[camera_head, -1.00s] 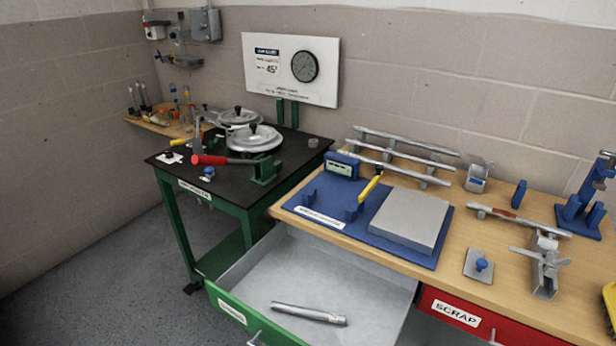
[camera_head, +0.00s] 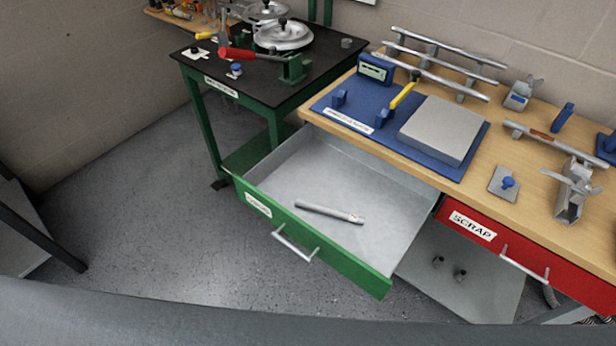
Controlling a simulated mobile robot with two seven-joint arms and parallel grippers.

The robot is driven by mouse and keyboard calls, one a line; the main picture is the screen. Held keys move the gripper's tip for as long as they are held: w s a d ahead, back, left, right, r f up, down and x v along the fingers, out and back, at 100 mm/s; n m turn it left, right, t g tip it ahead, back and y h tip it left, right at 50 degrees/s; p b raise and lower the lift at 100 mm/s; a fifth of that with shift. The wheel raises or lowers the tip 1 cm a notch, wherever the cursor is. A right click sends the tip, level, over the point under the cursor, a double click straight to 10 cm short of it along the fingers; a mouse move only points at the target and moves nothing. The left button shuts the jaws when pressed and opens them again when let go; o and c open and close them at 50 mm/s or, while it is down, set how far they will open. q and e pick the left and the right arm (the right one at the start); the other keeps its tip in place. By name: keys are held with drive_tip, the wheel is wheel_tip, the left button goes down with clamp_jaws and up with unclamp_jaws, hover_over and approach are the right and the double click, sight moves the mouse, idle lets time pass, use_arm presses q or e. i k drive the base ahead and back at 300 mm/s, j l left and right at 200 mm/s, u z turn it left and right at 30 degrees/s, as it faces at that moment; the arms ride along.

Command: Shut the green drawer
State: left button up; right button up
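The green drawer (camera_head: 330,252) is pulled out from under the wooden workbench (camera_head: 480,215). Its green front faces toward me, with a silver bar handle (camera_head: 294,246) and a white label. Its grey inside is open to view, and a silver metal tube (camera_head: 328,212) lies on the drawer floor. Neither of my grippers shows in the head view.
A red drawer labelled SCRAP (camera_head: 520,252) sits closed to the right. A black-topped green table (camera_head: 250,100) stands at the back left. The bench holds a blue mat (camera_head: 365,135) and several metal fixtures. Grey floor (camera_head: 160,230) is clear left of the drawer.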

sight(314, 164)
drive_tip(key=k+l, duration=0.1)
drive_tip(key=l, duration=0.25)
drive_tip(key=k+l+u, duration=0.1)
drive_tip(key=l, duration=0.3)
drive_tip(key=k+l, duration=0.2)
drive_tip(key=l, duration=0.15)
